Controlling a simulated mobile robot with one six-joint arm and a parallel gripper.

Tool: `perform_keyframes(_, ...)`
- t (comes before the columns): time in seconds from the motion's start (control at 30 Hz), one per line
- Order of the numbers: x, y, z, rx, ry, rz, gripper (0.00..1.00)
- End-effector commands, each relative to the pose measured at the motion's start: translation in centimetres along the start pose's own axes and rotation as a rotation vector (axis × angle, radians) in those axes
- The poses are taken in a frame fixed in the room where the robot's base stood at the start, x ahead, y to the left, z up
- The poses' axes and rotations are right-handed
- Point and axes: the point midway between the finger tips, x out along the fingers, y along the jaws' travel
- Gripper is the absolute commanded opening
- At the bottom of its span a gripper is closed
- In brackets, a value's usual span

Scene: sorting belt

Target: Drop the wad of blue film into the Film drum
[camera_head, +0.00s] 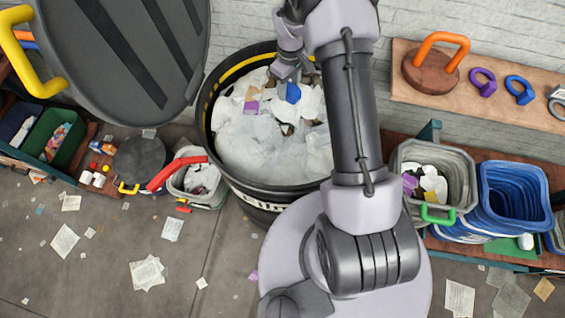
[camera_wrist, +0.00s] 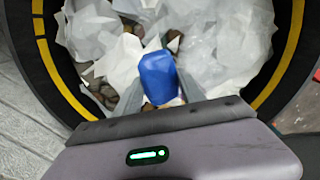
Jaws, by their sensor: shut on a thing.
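The wad of blue film (camera_head: 293,93) is at the tips of my gripper (camera_head: 287,80), which is shut on it. The drum (camera_head: 208,130) is black with a yellow band and stands open under the gripper. White letters on its front are partly hidden by my arm. The wad is over the drum's opening, inside the rim. Crumpled pale film (camera_head: 260,140) fills the drum; I cannot tell whether the wad touches it.
A large dark lid (camera_head: 125,55) with a yellow handle stands raised left of the drum. A small white bin (camera_head: 200,182) with a red handle is beside it. Grey (camera_head: 455,165) and blue (camera_head: 515,190) bins stand right. Paper scraps litter the floor.

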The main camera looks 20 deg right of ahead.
Motion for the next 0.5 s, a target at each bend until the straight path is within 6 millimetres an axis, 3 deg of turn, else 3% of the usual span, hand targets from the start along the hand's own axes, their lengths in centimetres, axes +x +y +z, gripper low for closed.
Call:
perform_keyframes(0.03, 1.4, 0.0, 0.0, 0.0, -0.001, 0.0, 0.1)
perform_keyframes(0.13, 2.6, 0.0, 0.0, 0.0, 0.0, 0.0, 0.1)
perform_keyframes(0.4, 2.7, 0.0, 0.0, 0.0, 0.001, 0.001, 0.1)
perform_keyframes(0.43, 2.7, 0.0, 0.0, 0.0, 0.001, 0.0, 0.52)
perform_keyframes(0.5, 2.7, 0.0, 0.0, 0.0, 0.001, 0.0, 0.66)
